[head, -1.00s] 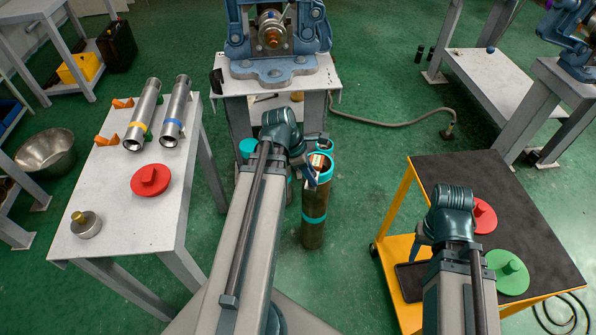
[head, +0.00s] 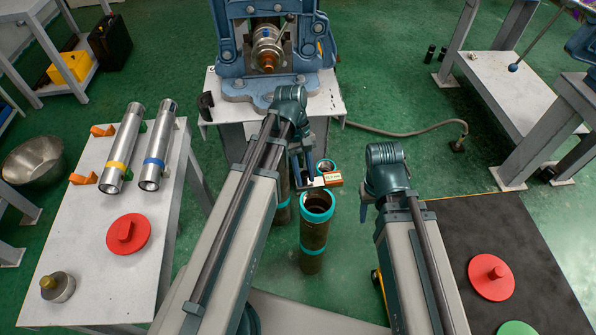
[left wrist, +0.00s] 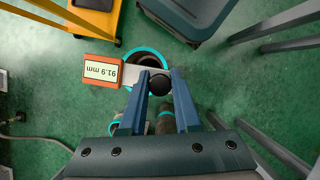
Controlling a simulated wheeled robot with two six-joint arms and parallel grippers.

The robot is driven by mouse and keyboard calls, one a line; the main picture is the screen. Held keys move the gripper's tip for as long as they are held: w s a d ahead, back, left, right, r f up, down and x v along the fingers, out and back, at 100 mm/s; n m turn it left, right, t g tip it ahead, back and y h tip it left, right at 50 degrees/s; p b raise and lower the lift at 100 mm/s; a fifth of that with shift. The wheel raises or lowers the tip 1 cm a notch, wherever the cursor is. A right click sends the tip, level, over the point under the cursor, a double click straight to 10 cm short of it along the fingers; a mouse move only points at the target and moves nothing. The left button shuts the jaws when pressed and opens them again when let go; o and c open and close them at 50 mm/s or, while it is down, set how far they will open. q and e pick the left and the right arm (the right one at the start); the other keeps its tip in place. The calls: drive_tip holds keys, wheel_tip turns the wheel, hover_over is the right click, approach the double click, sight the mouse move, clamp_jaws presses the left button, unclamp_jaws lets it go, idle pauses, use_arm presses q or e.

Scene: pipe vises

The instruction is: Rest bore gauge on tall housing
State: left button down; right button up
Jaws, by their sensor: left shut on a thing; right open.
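The bore gauge (head: 331,179) is an orange box with a pale plate. Its display (left wrist: 102,71) reads 91.9 mm in the left wrist view. My left gripper (head: 307,178) is shut on the gauge; a black knob shows between its blue fingers (left wrist: 158,84). The tall housing (head: 314,235) is an upright brown cylinder with teal bands and an open top. In the head view the gauge appears just behind its rim; in the left wrist view a teal rim (left wrist: 150,54) lies beneath the gauge. Contact cannot be told. My right gripper (head: 369,194) is open and mostly hidden, apart from the housings.
Other teal-banded cylinders (head: 283,210) stand close behind the tall housing. A blue vise (head: 268,88) is at the back. The left table (head: 85,250) holds two steel pipes (head: 122,148) and a red lid (head: 128,234). A black-topped cart (head: 450,240) stands right.

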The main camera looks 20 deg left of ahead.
sight(304, 191)
use_arm(q)
wheel_tip(304, 191, down, 8)
drive_tip(key=b, duration=0.8)
drive_tip(key=shift+f, duration=0.1)
drive_tip(key=shift+f+b, duration=0.35)
drive_tip(key=shift+b, duration=0.15)
idle(1.1)
drive_tip(key=c, duration=0.5)
unclamp_jaws()
drive_tip(key=shift+c, duration=0.2)
drive_tip(key=shift+r, duration=0.1)
drive_tip(key=shift+r+p, duration=3.4)
drive_tip(key=shift+p, duration=0.15)
